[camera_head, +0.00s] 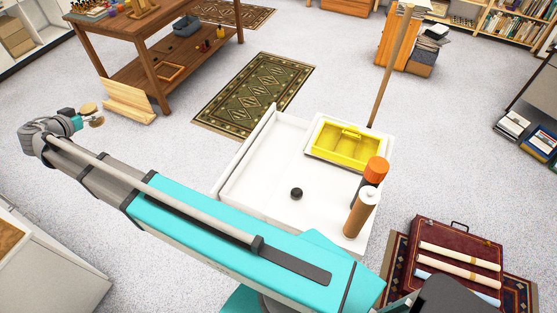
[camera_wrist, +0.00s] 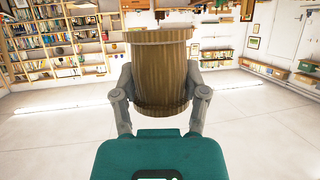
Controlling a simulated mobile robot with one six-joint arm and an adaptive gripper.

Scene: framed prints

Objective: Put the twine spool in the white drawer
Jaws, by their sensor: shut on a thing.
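The twine spool (camera_wrist: 160,70) is a ribbed brown cylinder with pale flanges, filling the middle of the wrist view. My gripper (camera_wrist: 160,95) is shut on it, with one finger against each side. In the head view, my gripper (camera_head: 84,121) is at the far left, above the floor. The spool's tan end (camera_head: 88,107) shows there beside the fingers.
A white rimmed tray (camera_head: 252,190) holds a yellow bin (camera_head: 345,148), a black knob-like piece (camera_head: 296,194) and bottles (camera_head: 361,212). A wooden table (camera_head: 165,75) stands at the back left, with a tan wooden piece (camera_head: 128,100) near it. Grey floor lies open between.

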